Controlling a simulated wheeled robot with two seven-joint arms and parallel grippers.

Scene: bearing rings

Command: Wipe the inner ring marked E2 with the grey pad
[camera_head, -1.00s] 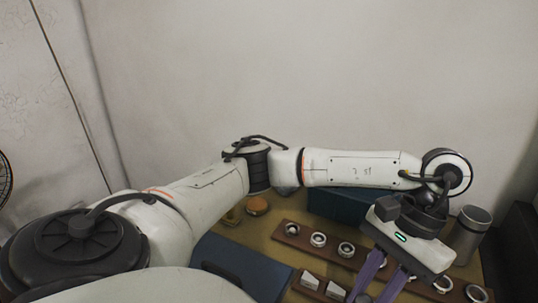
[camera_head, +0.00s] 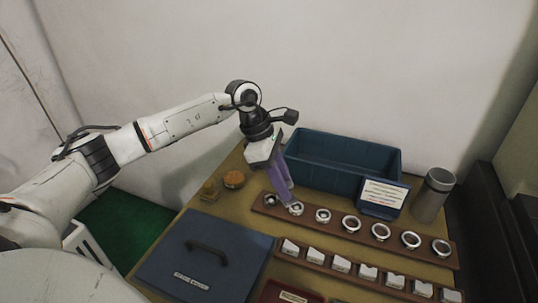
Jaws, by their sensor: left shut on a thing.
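My left gripper (camera_head: 287,201) points down with its purple fingers at the second ring from the left (camera_head: 296,209). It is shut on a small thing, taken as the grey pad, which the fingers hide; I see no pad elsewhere. I cannot tell whether it touches the ring. Several metal rings lie along a brown wooden rail (camera_head: 337,222), among them the leftmost ring (camera_head: 270,200) and the third ring (camera_head: 323,215). White marker blocks (camera_head: 342,264) stand on a second rail in front. Their markings are too small to read, so E2 cannot be picked out. My right gripper is not in view.
A blue bin (camera_head: 340,150) with a white card (camera_head: 383,194) stands behind the rings. A grey metal cylinder (camera_head: 433,195) stands at the right. A blue lidded case (camera_head: 205,258) lies front left. A round orange-brown thing (camera_head: 234,179) is at the left.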

